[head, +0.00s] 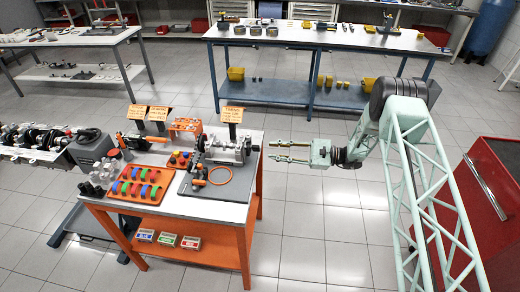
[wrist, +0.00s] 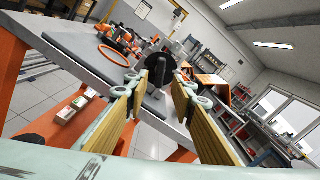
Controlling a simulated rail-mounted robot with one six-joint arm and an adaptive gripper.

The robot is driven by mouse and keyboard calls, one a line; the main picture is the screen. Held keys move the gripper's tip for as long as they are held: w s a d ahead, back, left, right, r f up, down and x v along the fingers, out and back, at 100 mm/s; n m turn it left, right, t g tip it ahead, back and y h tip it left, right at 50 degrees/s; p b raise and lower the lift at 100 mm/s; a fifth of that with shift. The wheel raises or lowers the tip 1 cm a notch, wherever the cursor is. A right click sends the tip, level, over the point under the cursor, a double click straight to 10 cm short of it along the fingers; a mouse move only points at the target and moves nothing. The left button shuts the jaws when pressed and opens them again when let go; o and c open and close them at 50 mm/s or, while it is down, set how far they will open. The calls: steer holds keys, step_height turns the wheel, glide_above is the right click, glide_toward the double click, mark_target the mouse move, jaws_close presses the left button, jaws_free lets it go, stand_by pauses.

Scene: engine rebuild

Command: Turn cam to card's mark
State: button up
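An orange table card (head: 232,115) stands on a post at the back right of the orange bench; its print is too small to read. Below it, a grey metal assembly (head: 228,152) sits on a dark mat; I cannot tell its cam or any mark. In the wrist view, a dark round part with a bar (wrist: 158,65) shows beyond my fingers, between them in the picture. My gripper (head: 280,151) is open and empty, right of the bench edge and apart from the assembly. Its two fingers also spread in the wrist view (wrist: 158,88).
An orange ring (head: 220,175) lies on the mat. An orange tray with coloured rings (head: 139,187) is at the bench's left. More cards (head: 158,113) stand behind. A red cabinet (head: 490,180) is at far right.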

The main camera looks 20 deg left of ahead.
steer(key=shift+s+a, duration=0.2)
steer(key=shift+a, duration=0.9)
steer(key=shift+s+a, duration=0.25)
steer(key=shift+a, duration=0.9)
steer(key=shift+s+a, duration=0.2)
steer(key=shift+a, duration=0.9)
jaws_close()
